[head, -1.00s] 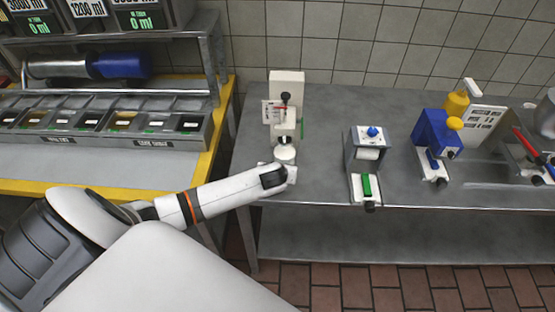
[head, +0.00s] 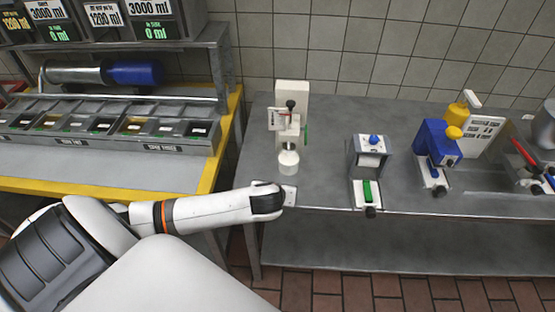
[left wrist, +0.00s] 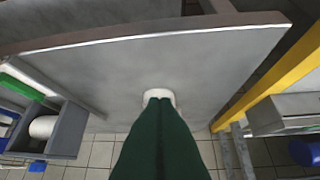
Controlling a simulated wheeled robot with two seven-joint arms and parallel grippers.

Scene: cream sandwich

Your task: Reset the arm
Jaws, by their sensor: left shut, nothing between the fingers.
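My left arm comes in from the left in the head view, its wrist at the table's front edge, just in front of a white dispenser (head: 291,100). My left gripper (left wrist: 160,108) shows in the left wrist view as two dark green fingers pressed together, with nothing between them. Its fingers cannot be made out in the head view. A small white cylinder (head: 288,163) is under the dispenser's head, apart from my wrist. A white piece (left wrist: 159,96) shows just beyond the fingertips; I cannot tell which part it is. My right gripper is in neither view.
The grey table (head: 330,180) holds a grey device with a blue knob (head: 370,157) and a blue device (head: 435,145) to the right. A yellow-edged counter (head: 205,185) with ingredient bins (head: 110,128) stands left. Table space between the dispenser and grey device is clear.

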